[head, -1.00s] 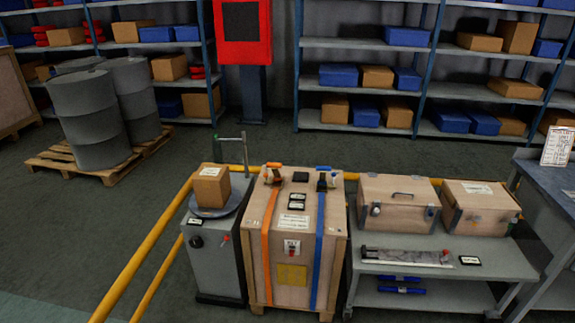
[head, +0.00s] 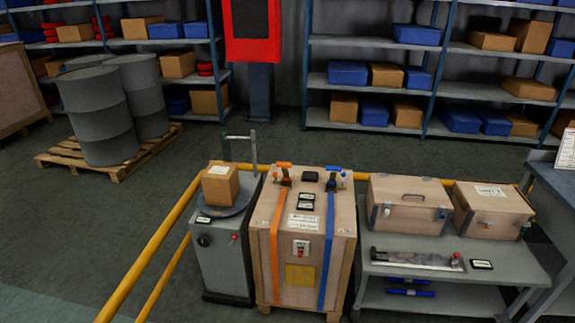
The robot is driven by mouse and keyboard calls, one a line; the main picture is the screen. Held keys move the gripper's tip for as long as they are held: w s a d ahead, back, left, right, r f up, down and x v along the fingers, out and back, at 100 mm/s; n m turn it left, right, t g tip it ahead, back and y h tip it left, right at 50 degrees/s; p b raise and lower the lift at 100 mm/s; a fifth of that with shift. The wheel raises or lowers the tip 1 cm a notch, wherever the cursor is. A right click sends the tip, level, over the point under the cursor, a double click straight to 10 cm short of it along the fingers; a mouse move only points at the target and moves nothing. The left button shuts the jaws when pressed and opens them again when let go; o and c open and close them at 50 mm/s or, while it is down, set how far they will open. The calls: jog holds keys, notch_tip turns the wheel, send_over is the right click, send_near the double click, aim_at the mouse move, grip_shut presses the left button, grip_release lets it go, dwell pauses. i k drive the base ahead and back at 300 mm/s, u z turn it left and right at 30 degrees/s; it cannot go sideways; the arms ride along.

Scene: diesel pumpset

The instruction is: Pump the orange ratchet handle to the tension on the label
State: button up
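The orange ratchet handle (head: 284,165) sits on top of the large wooden crate (head: 264,290), at the upper end of an orange strap (head: 278,240) that runs down the crate's front. A blue ratchet handle (head: 333,168) and blue strap (head: 328,250) are to its right. White labels (head: 304,222) and small dark display plates (head: 306,201) lie on the crate between the straps; their text is too small to read. My gripper is not in view.
A grey machine (head: 222,265) with a cardboard box (head: 220,185) stands close on the crate's left. A bench (head: 500,250) with two wooden boxes is close on its right. Yellow rails (head: 160,235) run left and behind. Open floor (head: 60,230) lies at the left.

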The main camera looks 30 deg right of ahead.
aim_at(284, 167)
jog(key=u, duration=0.05)
jog(key=i, duration=1)
jog(key=z, duration=0.05)
